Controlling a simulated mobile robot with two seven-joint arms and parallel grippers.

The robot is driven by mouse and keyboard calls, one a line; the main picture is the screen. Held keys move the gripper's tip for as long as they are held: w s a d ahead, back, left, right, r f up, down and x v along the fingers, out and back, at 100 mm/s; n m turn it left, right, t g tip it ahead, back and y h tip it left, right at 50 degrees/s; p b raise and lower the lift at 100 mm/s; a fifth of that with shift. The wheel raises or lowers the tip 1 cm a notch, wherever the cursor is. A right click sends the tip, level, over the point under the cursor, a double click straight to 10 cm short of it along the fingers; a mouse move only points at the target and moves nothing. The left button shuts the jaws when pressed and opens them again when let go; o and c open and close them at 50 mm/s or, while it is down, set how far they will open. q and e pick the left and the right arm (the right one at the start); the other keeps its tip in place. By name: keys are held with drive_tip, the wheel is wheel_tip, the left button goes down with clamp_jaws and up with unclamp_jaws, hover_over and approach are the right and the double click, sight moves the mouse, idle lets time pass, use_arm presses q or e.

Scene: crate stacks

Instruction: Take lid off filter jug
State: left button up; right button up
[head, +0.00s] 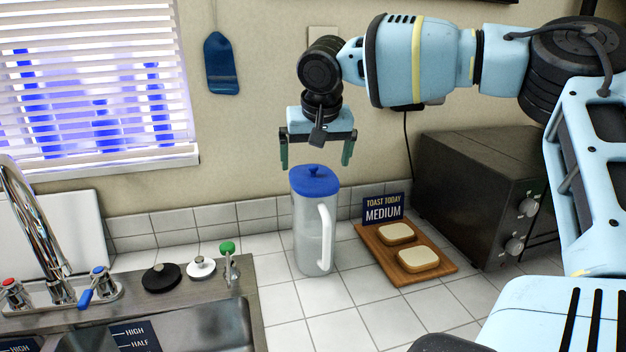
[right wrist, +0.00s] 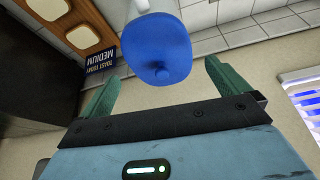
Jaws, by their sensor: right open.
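The filter jug (head: 308,238) stands upright on the tiled counter, a clear body with a white handle on its right side. My left gripper is not in view.
A wooden board (head: 437,272) with two bread slices and a "Toast today medium" sign (head: 383,208) lies right of the jug. A dark toaster oven (head: 480,190) stands behind it. The sink (head: 190,330), tap (head: 40,230) and stoppers are at left.

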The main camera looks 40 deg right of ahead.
sight(314, 168)
drive_tip(key=shift+w+d+f, duration=0.1)
drive_tip(key=shift+d+f, duration=0.05)
drive_tip(key=shift+f, duration=0.1)
drive_tip(key=x, duration=0.4)
drive_tip(key=shift+w+d+f+p, duration=0.1)
drive_tip(key=shift+w+d+p, duration=0.05)
drive_tip(key=shift+w+p, duration=0.15)
drive_tip(key=shift+c, duration=0.6)
drive_tip(key=c, duration=0.5)
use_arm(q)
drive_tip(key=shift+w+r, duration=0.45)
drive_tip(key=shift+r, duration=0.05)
use_arm(e)
drive_tip(key=shift+c, duration=0.2)
drive_tip(key=shift+r, duration=0.55)
drive_tip(key=v, duration=0.2)
drive_tip(key=shift+s+r+b, duration=0.1)
drive_tip(key=shift+r+b, duration=0.25)
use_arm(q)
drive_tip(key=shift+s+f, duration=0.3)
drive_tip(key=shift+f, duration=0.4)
use_arm(e)
drive_tip(key=s+a+r, duration=0.1)
drive_tip(key=s+a, duration=0.7)
drive_tip(key=s, duration=0.4)
drive_tip(key=shift+s+a+r, duration=0.15)
drive_tip(key=shift+s+r, duration=0.05)
drive_tip(key=shift+s, duration=0.15)
